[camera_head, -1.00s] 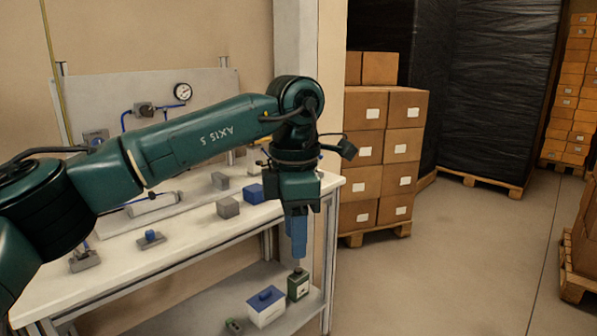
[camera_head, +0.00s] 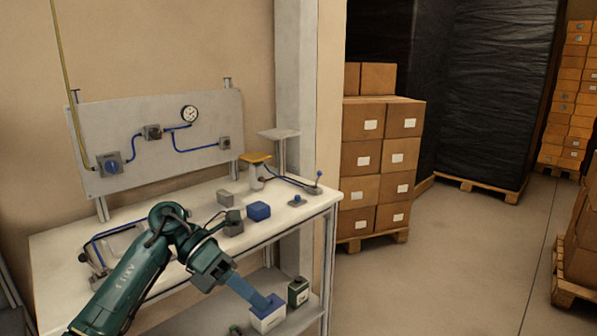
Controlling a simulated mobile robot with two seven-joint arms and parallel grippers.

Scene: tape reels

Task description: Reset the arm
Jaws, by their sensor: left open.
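My left arm (camera_head: 135,280) is dark green and comes in from the bottom left, bent at a joint in front of the workbench. My left gripper (camera_head: 262,298) points down and to the right, with blue fingers. It is open, and I see nothing held in it. The fingertips overlap a white box (camera_head: 267,318) on the lower shelf in the picture; I cannot tell whether they touch. My right gripper is not in view.
The workbench (camera_head: 310,212) carries grey blocks (camera_head: 233,222), a blue block (camera_head: 259,211) and a lever (camera_head: 316,184). A panel with a gauge (camera_head: 190,113) stands behind. A dark green box (camera_head: 298,292) is on the lower shelf. Stacked cartons (camera_head: 361,155) stand right; the floor (camera_head: 450,270) is clear.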

